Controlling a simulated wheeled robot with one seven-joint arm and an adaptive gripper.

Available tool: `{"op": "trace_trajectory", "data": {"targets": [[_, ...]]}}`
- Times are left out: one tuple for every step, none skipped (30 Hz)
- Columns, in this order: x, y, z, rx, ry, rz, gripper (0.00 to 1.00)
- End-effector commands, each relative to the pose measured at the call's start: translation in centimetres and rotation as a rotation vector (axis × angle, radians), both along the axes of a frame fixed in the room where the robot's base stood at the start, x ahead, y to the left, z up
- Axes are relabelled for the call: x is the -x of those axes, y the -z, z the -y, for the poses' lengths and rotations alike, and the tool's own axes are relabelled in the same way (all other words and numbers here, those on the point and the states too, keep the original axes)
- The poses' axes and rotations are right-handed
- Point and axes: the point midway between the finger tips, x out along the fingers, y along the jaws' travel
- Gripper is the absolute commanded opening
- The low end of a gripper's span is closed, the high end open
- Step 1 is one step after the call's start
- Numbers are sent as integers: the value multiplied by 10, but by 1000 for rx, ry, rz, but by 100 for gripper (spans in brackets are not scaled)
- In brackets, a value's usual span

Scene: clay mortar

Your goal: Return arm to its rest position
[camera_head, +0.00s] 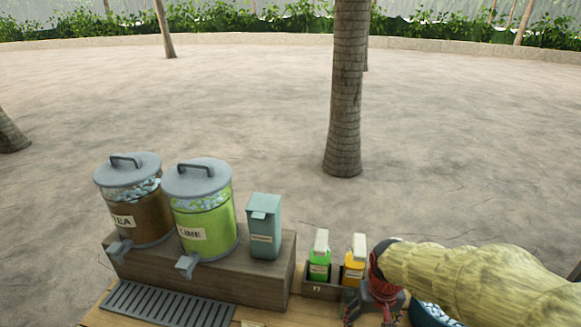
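My arm (480,281), in a pale yellow woven-looking cover, reaches in from the right edge of the head view. My gripper (372,315), red and dark grey, points down at its end, low in the picture. Its fingers look spread apart, with nothing seen held between them. The tips are close to the bottom edge and partly hard to make out. The gripper is just right of and partly in front of a small caddy (318,291) holding a green bottle (319,262) and a yellow bottle (354,268).
A brown TEA dispenser (140,215), a green LIME dispenser (205,222) and a teal box (264,230) stand on a wooden riser (240,275). A slatted drip tray (165,305) lies before it. A dark bowl (432,315) sits partly under my arm. Palm trunks (345,100) stand on sand behind.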

Motion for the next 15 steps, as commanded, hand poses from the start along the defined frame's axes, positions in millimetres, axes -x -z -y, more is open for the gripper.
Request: {"op": "trace_trajectory", "data": {"targets": [[14,-21,-1,-1,-4,19,70],[24,-31,-2,-3,-8,27,70],[37,-46,-2,-5,-11,42,70],[47,-56,-3,-6,-14,54,70],[56,-66,-4,-7,-16,68,70],[69,-79,-5,-8,-19,91,70],[78,-88,-5,-10,-21,108,70],[86,-96,-6,-10,-22,128,70],[96,-107,-6,-12,-24,157,70],[103,-114,-7,-12,-25,179,70],[109,-122,-7,-13,-25,203,70],[116,-131,-8,-14,-25,236,70],[119,-137,-8,-14,-26,263,70],[122,-143,-8,-14,-26,287,70],[124,-152,-8,-14,-27,319,70]]}}
